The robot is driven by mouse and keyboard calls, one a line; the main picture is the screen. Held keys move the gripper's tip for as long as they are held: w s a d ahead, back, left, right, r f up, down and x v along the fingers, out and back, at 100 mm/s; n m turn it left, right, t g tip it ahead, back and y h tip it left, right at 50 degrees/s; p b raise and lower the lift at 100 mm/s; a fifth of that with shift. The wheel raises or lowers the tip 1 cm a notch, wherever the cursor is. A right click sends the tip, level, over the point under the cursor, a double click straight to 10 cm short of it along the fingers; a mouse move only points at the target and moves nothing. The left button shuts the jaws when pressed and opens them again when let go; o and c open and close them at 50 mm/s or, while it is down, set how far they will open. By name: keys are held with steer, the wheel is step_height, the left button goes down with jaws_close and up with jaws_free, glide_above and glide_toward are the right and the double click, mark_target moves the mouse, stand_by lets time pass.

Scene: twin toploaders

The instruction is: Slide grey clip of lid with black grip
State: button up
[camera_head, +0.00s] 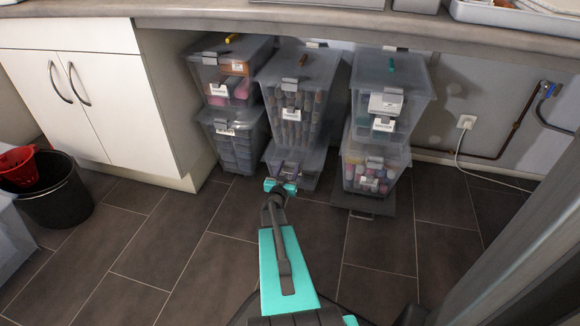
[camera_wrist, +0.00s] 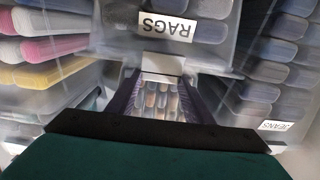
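Clear storage boxes stand in stacked pairs under a counter. In the head view my gripper (camera_head: 282,186) is low, in front of the lower middle box (camera_head: 307,171). A pale grey clip (camera_wrist: 162,64) sits beside that label, close to the fingertips. My gripper's dark fingers (camera_wrist: 162,88) are spread apart with no object visibly held. Whether they touch the clip I cannot tell. I cannot make out a black grip; the lower lids are mostly hidden by the boxes above.
Neighbouring boxes stand close on both sides. A white cabinet (camera_head: 105,95) and a black bucket (camera_head: 55,195) are at left. The tiled floor (camera_head: 395,270) in front is open.

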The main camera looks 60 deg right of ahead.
steer(key=shift+w+a, duration=0.1)
steer(key=shift+w, duration=0.1)
steer(key=c, duration=0.6)
steer(key=shift+p+x, duration=0.65)
steer(key=shift+x, duration=0.4)
steer(key=o, duration=1.5)
steer(key=shift+s, duration=0.1)
steer(key=shift+p+v, duration=0.3)
steer(key=shift+v, duration=0.5)
steer(key=p+v, duration=0.3)
steer(key=v, duration=0.9)
steer(key=shift+a, duration=0.1)
